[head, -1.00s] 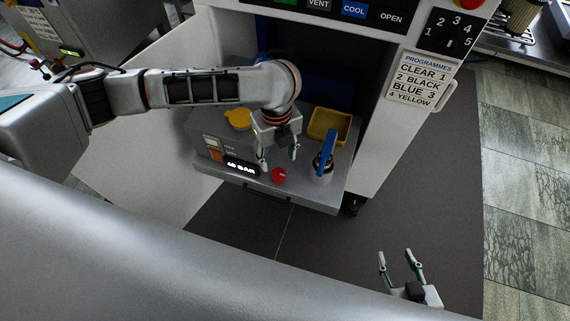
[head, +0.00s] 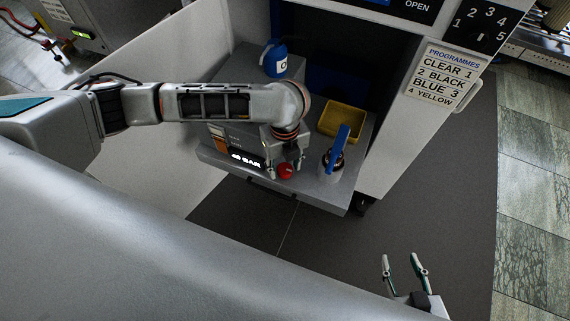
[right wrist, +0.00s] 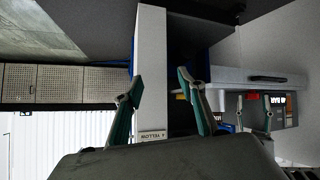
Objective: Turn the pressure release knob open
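The red pressure release knob (head: 286,171) sits on the front part of the grey press unit, just right of the lit "BAR" display (head: 247,160). My left gripper (head: 285,170) points down at the knob in the head view. Its fingers are apart, one on each side of the knob. I cannot tell whether either finger touches it. My right gripper (head: 403,262) is open and empty over the dark floor mat at the lower right; its fingers also show in the right wrist view (right wrist: 165,105).
A blue-handled tool (head: 340,147) stands in a metal holder right of the knob. Behind it is a yellow tray (head: 342,121). A blue container (head: 275,60) stands at the back left. The cabinet's white side panel (head: 405,120) bounds the right.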

